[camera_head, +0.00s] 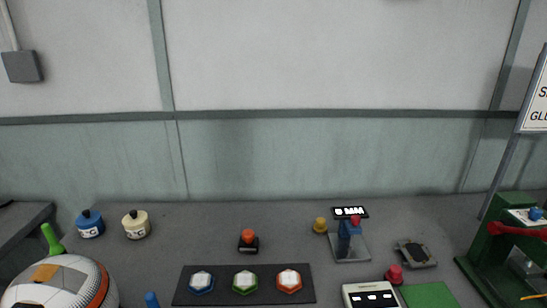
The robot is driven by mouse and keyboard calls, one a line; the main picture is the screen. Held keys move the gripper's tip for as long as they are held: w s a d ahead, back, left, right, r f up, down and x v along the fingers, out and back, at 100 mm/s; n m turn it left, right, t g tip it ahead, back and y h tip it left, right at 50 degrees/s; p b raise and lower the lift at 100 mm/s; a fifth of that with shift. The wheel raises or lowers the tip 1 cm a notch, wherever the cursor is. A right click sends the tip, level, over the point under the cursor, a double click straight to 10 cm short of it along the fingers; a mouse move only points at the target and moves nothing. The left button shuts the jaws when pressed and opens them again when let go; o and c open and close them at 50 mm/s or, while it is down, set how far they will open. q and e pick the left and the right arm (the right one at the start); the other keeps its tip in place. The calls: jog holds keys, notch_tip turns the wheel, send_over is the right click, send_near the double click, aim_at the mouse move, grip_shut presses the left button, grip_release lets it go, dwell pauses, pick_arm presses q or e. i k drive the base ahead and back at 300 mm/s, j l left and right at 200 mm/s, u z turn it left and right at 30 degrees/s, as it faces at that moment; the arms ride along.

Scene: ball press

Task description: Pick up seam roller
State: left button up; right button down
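I cannot tell for sure which thing is the seam roller. A green upright handle (52,238) stands at the left behind the large ball; its lower end is hidden. A blue upright handle-like piece (152,299) is cut off by the bottom edge, right of the ball. A ball (62,284) with white, grey and orange panels sits at the lower left. Neither of my grippers is in view.
Blue (90,225) and cream (136,225) pots stand at the back left. An orange-topped piece (249,241) stands behind a dark strip (218,299) with three hexagonal buttons. A gauge stand (350,243), a display box (370,296) and a green press (492,255) are at right.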

aim_at(248, 243)
jog(key=u, duration=1.1)
jog(key=k+j+u, duration=0.25)
jog(key=k, duration=0.15)
jog(key=k+j+u, duration=0.2)
jog(key=k, duration=0.2)
jog(key=k+j+u, duration=0.25)
jog(key=k, duration=0.15)
jog(key=l, duration=0.1)
